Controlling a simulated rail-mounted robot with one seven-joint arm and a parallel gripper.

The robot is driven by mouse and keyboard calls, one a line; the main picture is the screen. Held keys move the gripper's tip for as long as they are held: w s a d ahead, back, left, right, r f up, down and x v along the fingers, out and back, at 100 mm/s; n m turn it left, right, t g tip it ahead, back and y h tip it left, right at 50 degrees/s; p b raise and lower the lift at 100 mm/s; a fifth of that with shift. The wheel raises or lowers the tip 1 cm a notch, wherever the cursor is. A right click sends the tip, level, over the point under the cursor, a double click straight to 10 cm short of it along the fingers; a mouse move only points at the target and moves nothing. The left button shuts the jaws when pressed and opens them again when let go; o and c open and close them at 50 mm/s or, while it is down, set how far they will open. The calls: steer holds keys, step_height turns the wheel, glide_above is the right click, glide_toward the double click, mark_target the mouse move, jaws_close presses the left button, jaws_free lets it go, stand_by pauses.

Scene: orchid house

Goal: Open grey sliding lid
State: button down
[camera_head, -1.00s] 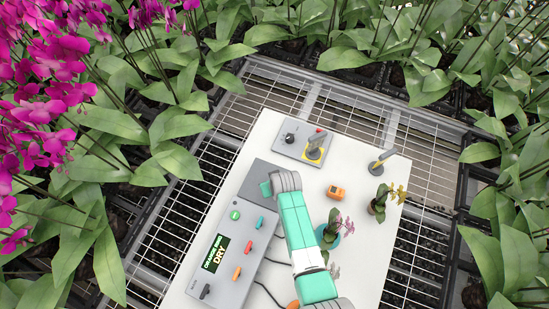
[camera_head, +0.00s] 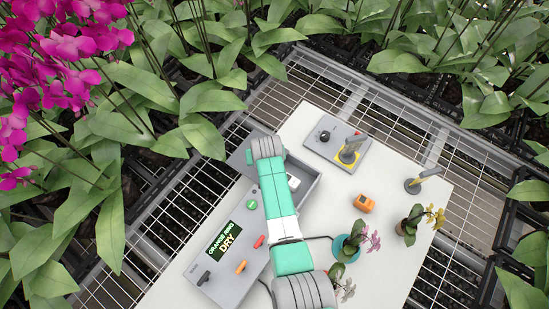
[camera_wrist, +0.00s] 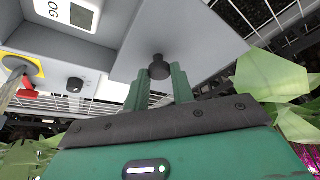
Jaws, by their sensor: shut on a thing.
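The grey sliding lid (camera_head: 238,160) sticks out to the left of the grey control box, partly hidden behind my arm. Right of it, the box's open compartment (camera_head: 308,185) shows, with a white item (camera_head: 294,182) inside. In the wrist view, the lid (camera_wrist: 190,32) fills the upper middle and carries a black knob (camera_wrist: 158,68). My gripper (camera_wrist: 160,78) is shut on this knob, one green finger on each side. In the head view, my gripper's fingertips (camera_head: 250,157) are mostly hidden by my wrist. At upper left of the wrist view is a white label (camera_wrist: 68,12) reading "OG", partly cut off.
The control box has a display reading "ORANGE RING DRY" (camera_head: 226,240) and several coloured switches. An orange item (camera_head: 364,202) and potted orchids (camera_head: 350,247) stand right of my arm.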

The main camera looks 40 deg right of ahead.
steer(key=shift+s, duration=0.1)
steer(key=c, duration=1.2)
jaws_free()
steer(key=shift+r, duration=0.4)
steer(key=p+v, duration=0.2)
steer(key=v, duration=0.5)
steer(key=shift+s, duration=0.1)
